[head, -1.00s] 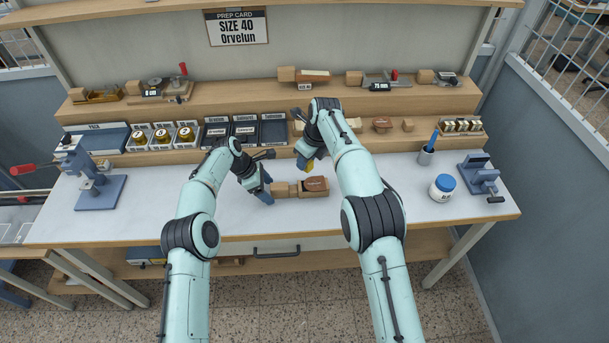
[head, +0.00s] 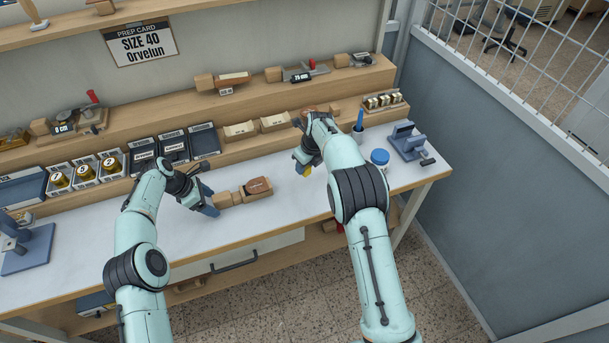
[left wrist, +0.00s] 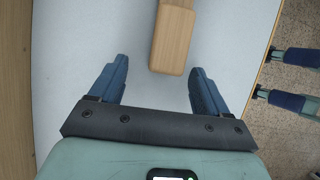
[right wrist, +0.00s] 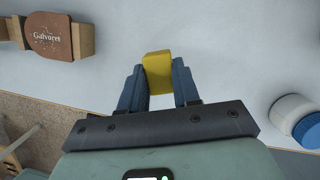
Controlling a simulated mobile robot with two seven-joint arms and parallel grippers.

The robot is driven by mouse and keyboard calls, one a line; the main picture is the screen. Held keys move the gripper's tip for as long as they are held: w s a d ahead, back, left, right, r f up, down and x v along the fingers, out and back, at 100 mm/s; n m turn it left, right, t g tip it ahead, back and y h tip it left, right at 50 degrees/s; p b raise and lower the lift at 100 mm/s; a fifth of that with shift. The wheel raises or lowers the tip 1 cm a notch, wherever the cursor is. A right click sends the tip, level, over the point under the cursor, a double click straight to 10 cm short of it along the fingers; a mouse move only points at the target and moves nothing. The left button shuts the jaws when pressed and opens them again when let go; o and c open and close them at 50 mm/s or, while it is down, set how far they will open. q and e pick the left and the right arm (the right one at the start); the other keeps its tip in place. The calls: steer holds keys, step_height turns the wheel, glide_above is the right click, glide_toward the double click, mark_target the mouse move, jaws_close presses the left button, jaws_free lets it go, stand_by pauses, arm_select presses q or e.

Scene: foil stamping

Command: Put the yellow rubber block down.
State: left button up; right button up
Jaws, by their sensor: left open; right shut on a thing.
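The yellow rubber block (right wrist: 157,72) is held between the two blue fingers of my right gripper (right wrist: 158,88) in the right wrist view. In the head view the block (head: 303,170) shows as a small yellow patch under the right gripper (head: 308,165), over the white table; I cannot tell whether it touches the surface. My left gripper (left wrist: 156,85) is open and empty in the left wrist view, with the end of a wooden handle (left wrist: 173,40) ahead between its fingers. In the head view the left gripper (head: 207,203) is beside that wooden piece.
A wooden holder with a brown leather piece (head: 258,186) lies on the white tabletop (head: 290,215) between the grippers. A white jar with a blue lid (head: 380,158), a cup with a blue tool (head: 358,132) and a blue-grey press (head: 407,142) stand at right. Shelves rise behind.

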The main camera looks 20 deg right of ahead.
mark_target(305, 174)
step_height(305, 174, down, 5)
steer(key=shift+r, duration=0.1)
stand_by(0.3)
steer(key=o, duration=0.9)
steer(key=shift+f, duration=0.2)
steer(key=shift+o, duration=0.2)
steer(key=v, duration=1.2)
steer(key=shift+r, duration=0.2)
